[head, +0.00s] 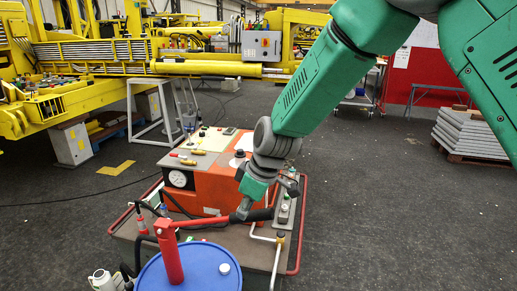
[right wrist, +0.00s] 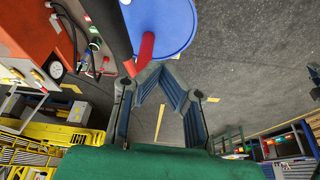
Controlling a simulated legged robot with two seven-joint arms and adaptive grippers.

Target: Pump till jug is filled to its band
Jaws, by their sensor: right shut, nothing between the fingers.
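The blue drum (head: 190,270) stands at the bottom of the head view, with the red pump post (head: 169,255) rising from it. A red lever (head: 205,221) runs right from the post and ends in a black grip (head: 262,215). My right gripper (head: 245,206) is shut and empty, at the lever near its black grip; I cannot tell whether they touch. In the right wrist view the fingers (right wrist: 152,74) come together close to the black grip (right wrist: 108,30). A pale jug (head: 102,281) shows at the bottom left, partly cut off; its band and fill level cannot be made out. My left gripper is not in view.
An orange unit (head: 215,185) with a gauge (head: 179,179) stands on the red-railed cart (head: 297,245) behind the lever. Hoses and a white pipe (head: 277,262) lie close by. Yellow machinery (head: 70,100) fills the back left. The dark floor (head: 400,220) on the right is clear.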

